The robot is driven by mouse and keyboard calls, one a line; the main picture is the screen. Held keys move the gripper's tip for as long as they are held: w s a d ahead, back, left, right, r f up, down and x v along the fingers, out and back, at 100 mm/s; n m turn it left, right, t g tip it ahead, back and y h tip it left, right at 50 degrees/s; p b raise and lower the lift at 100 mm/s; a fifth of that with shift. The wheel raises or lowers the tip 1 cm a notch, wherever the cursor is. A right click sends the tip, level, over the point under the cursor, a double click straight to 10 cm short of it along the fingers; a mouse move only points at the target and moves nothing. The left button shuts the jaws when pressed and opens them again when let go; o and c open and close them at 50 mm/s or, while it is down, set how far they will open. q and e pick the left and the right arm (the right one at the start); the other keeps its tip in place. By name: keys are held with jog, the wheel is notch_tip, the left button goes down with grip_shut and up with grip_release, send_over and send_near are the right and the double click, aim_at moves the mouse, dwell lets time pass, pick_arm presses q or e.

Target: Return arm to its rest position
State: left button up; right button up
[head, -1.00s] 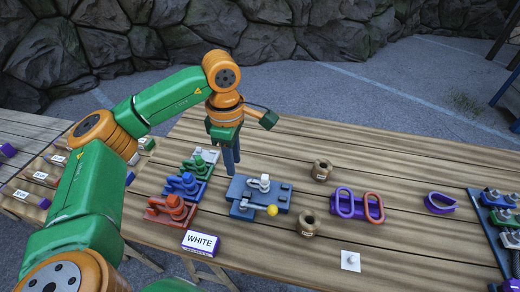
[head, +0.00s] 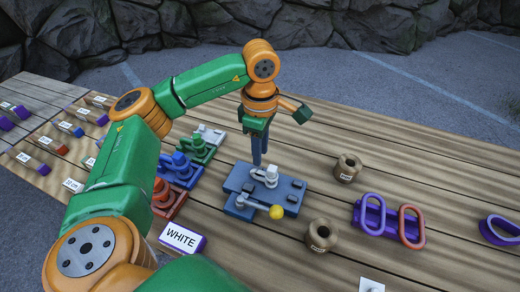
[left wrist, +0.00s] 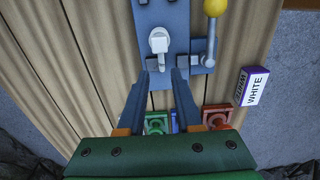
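My left arm comes in from the left in the head view, and its gripper (head: 257,160) points down just behind the blue fixture (head: 236,180). Bare wood and the edge of the blue fixture (left wrist: 178,20) show past the tips. The fixture carries a small white block (head: 271,176) and a lever with a yellow knob (head: 276,212). Whether the fingertips touch anything is hard to tell. My right gripper is not in view.
Green, blue and red clamp-like pieces (head: 166,198) stand left of the fixture, with a WHITE label block (head: 183,238) in front. Two brown pots (head: 347,168) stand to its right. Purple and red loops (head: 374,214) lie farther right. The back of the table is clear.

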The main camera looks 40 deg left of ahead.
aim_at(260, 171)
pick_arm(q)
notch_tip(260, 171, down, 6)
jog(key=b, duration=0.4)
jog(key=shift+s+f+b, duration=0.1)
jog(key=shift+f+b, duration=0.05)
jog(key=shift+b, duration=0.15)
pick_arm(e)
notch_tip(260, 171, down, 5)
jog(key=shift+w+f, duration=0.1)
pick_arm(q)
grip_shut()
dwell(0.3)
notch_tip(260, 171, up, 5)
jog(key=p, duration=0.4)
jog(key=shift+r+p, duration=0.2)
jog(key=shift+p, duration=0.1)
jog(key=shift+f, duration=0.1)
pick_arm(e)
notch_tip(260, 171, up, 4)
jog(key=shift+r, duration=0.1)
